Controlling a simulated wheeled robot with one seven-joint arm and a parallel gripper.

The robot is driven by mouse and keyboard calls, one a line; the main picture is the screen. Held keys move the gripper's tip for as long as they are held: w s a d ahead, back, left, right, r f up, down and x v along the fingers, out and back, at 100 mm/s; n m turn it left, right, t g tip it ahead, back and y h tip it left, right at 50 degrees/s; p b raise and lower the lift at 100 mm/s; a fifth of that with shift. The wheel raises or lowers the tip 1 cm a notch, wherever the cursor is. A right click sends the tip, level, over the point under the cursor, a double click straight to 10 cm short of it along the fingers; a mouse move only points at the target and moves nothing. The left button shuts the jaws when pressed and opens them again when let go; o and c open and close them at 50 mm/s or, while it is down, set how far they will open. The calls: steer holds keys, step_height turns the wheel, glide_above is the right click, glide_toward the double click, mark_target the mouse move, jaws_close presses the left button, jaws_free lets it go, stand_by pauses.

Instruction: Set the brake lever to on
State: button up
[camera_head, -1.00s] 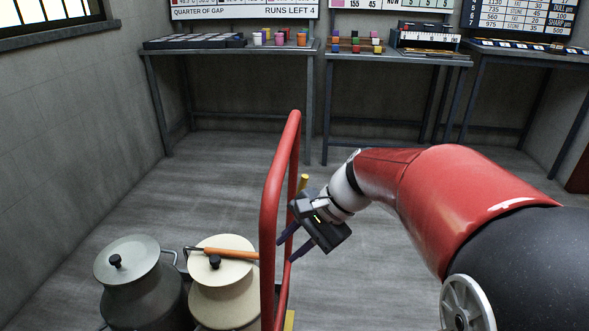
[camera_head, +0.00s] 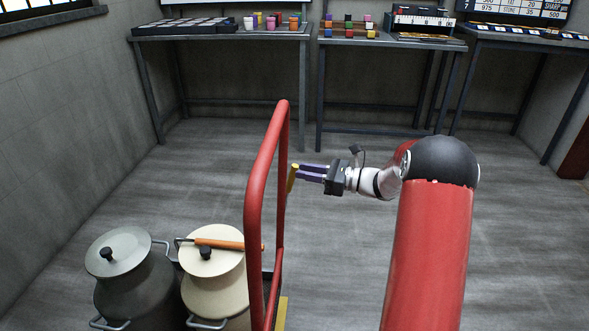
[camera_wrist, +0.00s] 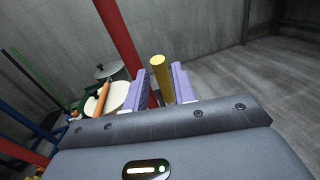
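The brake lever appears to be the short yellow rod (camera_head: 292,178) beside the red upright frame (camera_head: 265,190). In the wrist view the rod (camera_wrist: 162,80) stands slightly tilted in line with the gap between the purple fingers. My gripper (camera_head: 300,173) points left at the rod, its fingertips at or very near it. In the wrist view my gripper (camera_wrist: 163,80) has its fingers parallel and apart, with a narrow gap. Contact with the rod cannot be made out. The rod's lower end is partly hidden.
A dark lidded can (camera_head: 120,252) and a cream lidded can (camera_head: 212,262) stand left of the frame. An orange-handled tool (camera_head: 218,244) lies on the cream can. Tables with small coloured things line the back wall (camera_head: 225,31). The floor between is clear.

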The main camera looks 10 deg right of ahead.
mark_target(294, 170)
steer(key=shift+x, duration=2)
jaws_close()
